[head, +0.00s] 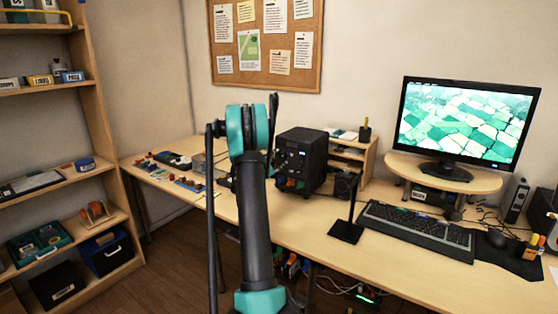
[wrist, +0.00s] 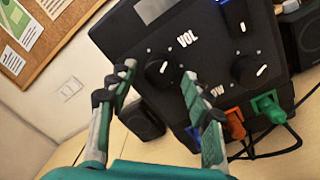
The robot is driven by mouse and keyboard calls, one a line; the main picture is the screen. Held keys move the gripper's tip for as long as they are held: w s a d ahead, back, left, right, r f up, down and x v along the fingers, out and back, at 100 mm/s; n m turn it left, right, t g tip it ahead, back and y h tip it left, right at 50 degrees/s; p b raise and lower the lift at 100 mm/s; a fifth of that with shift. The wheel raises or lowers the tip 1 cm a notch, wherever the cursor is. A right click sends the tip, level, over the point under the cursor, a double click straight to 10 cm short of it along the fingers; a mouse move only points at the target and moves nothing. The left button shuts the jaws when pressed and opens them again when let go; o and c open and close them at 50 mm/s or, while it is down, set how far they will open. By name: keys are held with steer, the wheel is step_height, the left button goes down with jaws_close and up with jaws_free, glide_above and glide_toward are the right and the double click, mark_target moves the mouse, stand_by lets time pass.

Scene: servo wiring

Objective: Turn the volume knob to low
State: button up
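The black device box (head: 301,160) stands on the desk, partly behind my arm in the head view. In the wrist view its front panel (wrist: 205,65) shows tilted, with a white VOL label. A round black knob (wrist: 158,70) with a white pointer mark sits just below and left of that label; I take it as the volume knob. A second black knob (wrist: 250,70) sits to its right. My gripper (wrist: 157,77) is open, its two green and grey fingers spread. The volume knob shows between the fingertips; I cannot tell whether they touch it. No low mark is readable.
A black stand (head: 347,231), keyboard (head: 415,227) and monitor (head: 467,124) are to the right. Small parts (head: 172,162) lie at the left.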

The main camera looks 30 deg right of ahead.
steer(key=v, duration=1.2)
stand_by(0.5)
